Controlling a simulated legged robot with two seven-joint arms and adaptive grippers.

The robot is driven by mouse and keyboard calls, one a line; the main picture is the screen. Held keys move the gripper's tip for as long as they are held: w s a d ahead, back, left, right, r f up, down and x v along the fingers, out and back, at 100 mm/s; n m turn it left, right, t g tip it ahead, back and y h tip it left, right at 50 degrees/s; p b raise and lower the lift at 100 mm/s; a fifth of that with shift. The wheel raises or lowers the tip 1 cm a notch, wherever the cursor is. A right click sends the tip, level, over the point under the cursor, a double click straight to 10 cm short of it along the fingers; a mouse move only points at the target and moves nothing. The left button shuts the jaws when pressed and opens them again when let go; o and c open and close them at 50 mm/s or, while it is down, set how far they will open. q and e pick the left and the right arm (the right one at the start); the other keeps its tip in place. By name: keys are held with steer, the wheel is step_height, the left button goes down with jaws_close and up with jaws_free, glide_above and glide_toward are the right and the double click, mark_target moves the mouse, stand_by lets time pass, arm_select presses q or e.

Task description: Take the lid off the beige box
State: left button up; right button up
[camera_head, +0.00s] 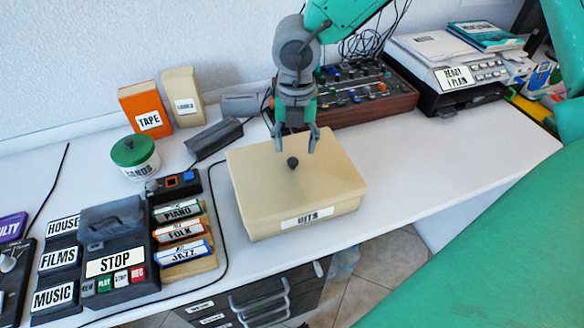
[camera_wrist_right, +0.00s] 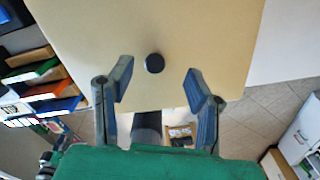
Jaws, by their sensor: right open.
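The beige box (camera_head: 258,200) stands on the white table with its lid (camera_head: 328,172) on. A label reading "BITS" is on its front side. A small dark round knob (camera_head: 293,162) sits near the middle of the lid. My right gripper (camera_head: 296,143) is open and empty, above the lid and close behind the knob in the head view. In the right wrist view the knob (camera_wrist_right: 154,63) shows on the lid (camera_wrist_right: 200,30), beyond and between the two open fingertips (camera_wrist_right: 158,84). The fingers look apart from the knob. My left gripper is not seen.
A cassette recorder (camera_head: 113,249) and a rack of labelled tapes (camera_head: 182,237) stand left of the box. A white jar with a green lid (camera_head: 134,155) is at the back left. A mixer (camera_head: 362,95) and a printer (camera_head: 445,68) stand behind to the right. The table right of the box is clear.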

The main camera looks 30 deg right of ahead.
mark_target(292, 160)
steer(key=f, duration=0.3)
steer(key=a+f+b, duration=0.1)
steer(key=f, duration=0.1)
steer(key=shift+s, duration=0.15)
steer(key=shift+r, duration=0.1)
jaws_close()
